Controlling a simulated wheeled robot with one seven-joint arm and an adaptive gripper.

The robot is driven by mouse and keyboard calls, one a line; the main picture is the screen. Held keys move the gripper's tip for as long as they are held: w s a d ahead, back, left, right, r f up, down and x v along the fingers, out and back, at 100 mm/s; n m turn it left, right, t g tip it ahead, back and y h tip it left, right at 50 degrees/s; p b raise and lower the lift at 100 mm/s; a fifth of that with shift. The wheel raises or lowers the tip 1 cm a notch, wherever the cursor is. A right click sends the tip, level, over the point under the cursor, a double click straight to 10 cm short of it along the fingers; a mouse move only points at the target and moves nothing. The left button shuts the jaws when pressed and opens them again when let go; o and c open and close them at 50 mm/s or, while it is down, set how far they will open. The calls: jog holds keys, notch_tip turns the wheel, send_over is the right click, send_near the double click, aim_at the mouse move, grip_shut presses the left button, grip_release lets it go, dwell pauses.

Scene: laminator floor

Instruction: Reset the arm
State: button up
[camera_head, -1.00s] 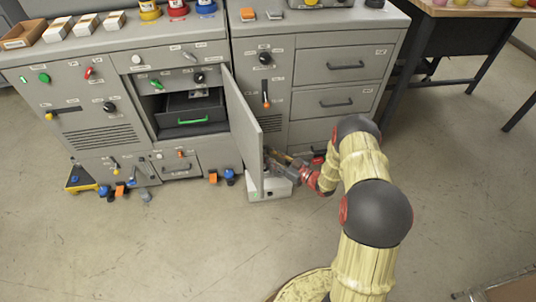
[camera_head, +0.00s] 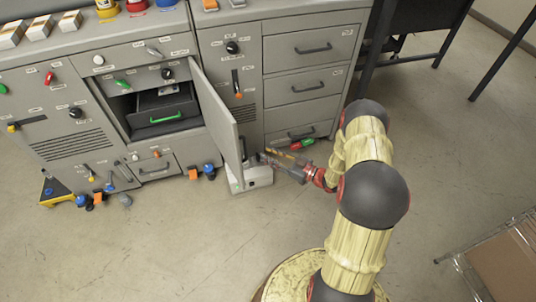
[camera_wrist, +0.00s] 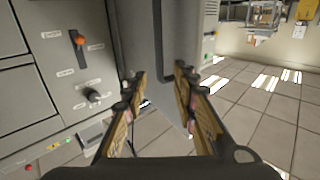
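My gripper (camera_head: 268,160) is low, at the right of the open grey cabinet door (camera_head: 217,112), close to its lower part. In the wrist view my gripper (camera_wrist: 160,76) has its two fingers apart with nothing held between them. A grey upright panel (camera_wrist: 158,40), apparently the door, stands beyond the fingertips. My arm reaches forward from the lower right of the head view, bent and low. In the head view I cannot tell whether the gripper touches the door.
The open compartment holds a dark drawer with a green handle (camera_head: 165,118). A white box (camera_head: 250,178) sits on the floor under the door. Red and green items (camera_head: 302,144) lie by the right cabinet. A wire rack (camera_head: 500,262) stands at lower right.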

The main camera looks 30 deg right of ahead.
jog(key=s+d+f+m+g+h, duration=0.2)
jog(key=d+f+g+h, duration=0.15)
jog(key=f, duration=0.35)
jog(key=s+d+f+m+g+h, duration=0.1)
jog(key=s+d+f+g+h, duration=0.2)
jog(key=f, duration=0.5)
jog(key=s+d+r+m+g+h, duration=0.4)
jog(key=s+d+r+g+h, duration=0.25)
jog(key=d+r, duration=0.35)
jog(key=s+a+r+t+y, duration=0.1)
jog(key=s+a+r, duration=0.4)
jog(key=a+r, duration=0.5)
jog(key=s+a+r+t+y+p, duration=0.1)
jog(key=s+a+r, duration=0.5)
jog(key=r, duration=1.3)
jog(key=s+a+r+t+y, duration=0.1)
jog(key=s+a+r, duration=0.5)
jog(key=a+r, duration=0.7)
jog(key=shift+a+r+t+p, duration=0.3)
jog(key=shift+a+r+p, duration=0.1)
jog(key=shift+r, duration=0.25)
